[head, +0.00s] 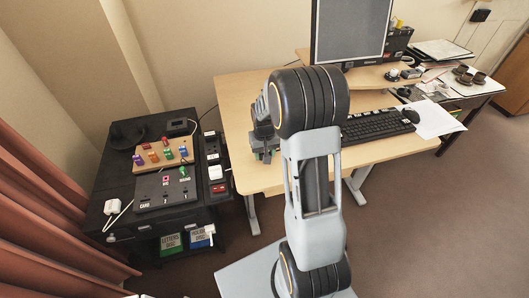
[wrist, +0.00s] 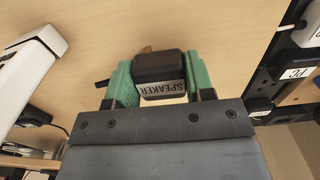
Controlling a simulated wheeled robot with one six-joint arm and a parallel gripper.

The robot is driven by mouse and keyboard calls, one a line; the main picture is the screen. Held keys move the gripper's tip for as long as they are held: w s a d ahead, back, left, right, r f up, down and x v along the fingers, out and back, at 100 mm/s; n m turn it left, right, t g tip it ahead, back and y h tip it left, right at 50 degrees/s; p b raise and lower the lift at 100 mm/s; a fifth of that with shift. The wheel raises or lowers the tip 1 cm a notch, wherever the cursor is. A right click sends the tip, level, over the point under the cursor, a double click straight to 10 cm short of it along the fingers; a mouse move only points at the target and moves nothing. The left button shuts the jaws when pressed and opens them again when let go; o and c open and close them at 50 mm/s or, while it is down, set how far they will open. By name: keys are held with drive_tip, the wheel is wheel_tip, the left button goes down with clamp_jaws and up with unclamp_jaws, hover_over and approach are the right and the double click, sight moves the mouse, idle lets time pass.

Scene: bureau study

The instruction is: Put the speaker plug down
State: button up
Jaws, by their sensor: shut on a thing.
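The speaker plug (wrist: 163,70) is a black block with a white face marked SPEAKER. In the wrist view it sits between the two green fingers of my gripper (wrist: 158,84), which is shut on it. Bare pale wood of the desk shows behind the plug; I cannot tell whether the plug touches it. In the head view my gripper (head: 264,153) is over the left part of the wooden desk (head: 240,98), near its left edge. The plug is not clearly visible there, as my arm covers much of that area.
A black power strip (head: 213,158) with plugs stands beside the desk's left edge; a plug marked PC (wrist: 297,73) shows in the wrist view. The black cart (head: 100,190) holds a board of coloured pieces. A keyboard (head: 378,125) and monitor (head: 350,30) occupy the desk's right side.

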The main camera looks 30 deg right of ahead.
drive_tip(key=shift+f, duration=0.1)
drive_tip(key=shift+f, duration=0.15)
drive_tip(key=o, duration=0.9)
wheel_tip(320, 180, up, 12)
drive_tip(key=p, duration=0.2)
drive_tip(key=s+a+r+t, duration=0.1)
drive_tip(key=s+a, duration=0.2)
drive_tip(key=s, duration=0.2)
drive_tip(key=s+a+r+n+t, duration=0.1)
drive_tip(key=s+a+r, duration=0.1)
drive_tip(key=s, duration=0.3)
drive_tip(key=s+a+r+n+t, duration=0.1)
drive_tip(key=s+a, duration=0.3)
drive_tip(key=s, duration=0.1)
drive_tip(key=shift+s+a+r, duration=0.2)
drive_tip(key=shift+a, duration=0.05)
